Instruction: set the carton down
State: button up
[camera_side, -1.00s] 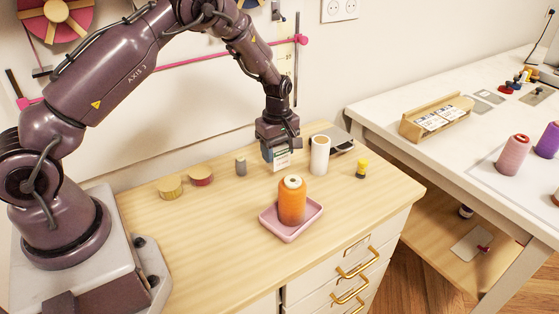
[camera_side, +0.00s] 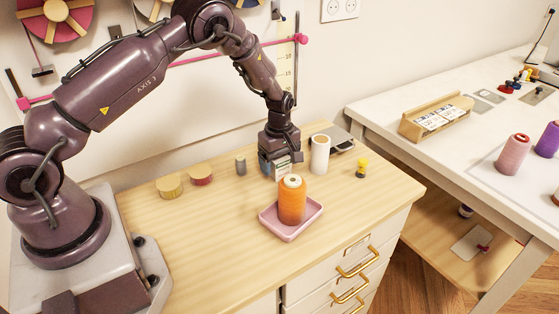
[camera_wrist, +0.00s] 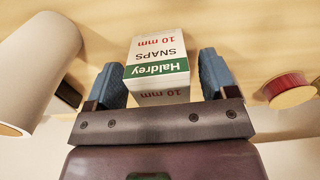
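The carton is a small white box with a green band, marked "Haldrey SNAPS 10 mm". In the wrist view the carton (camera_wrist: 158,62) is between the two blue finger pads of my gripper (camera_wrist: 163,78). A narrow gap shows between the carton and the right pad; the left pad is close beside it. The fingers look open around it. In the side view my gripper (camera_side: 281,164) points down at the wooden top, and the carton (camera_side: 283,170) is partly hidden between the fingers. It appears to be at the level of the wooden top (camera_side: 215,225).
A white cylinder (camera_side: 320,155) stands close to the right of my gripper. An orange thread spool (camera_side: 292,205) stands in a pink tray (camera_side: 275,228) in front. The front left is clear.

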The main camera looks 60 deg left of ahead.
notch_tip(320, 180, up, 12)
jog(key=shift+r, duration=0.2)
dwell(0.4)
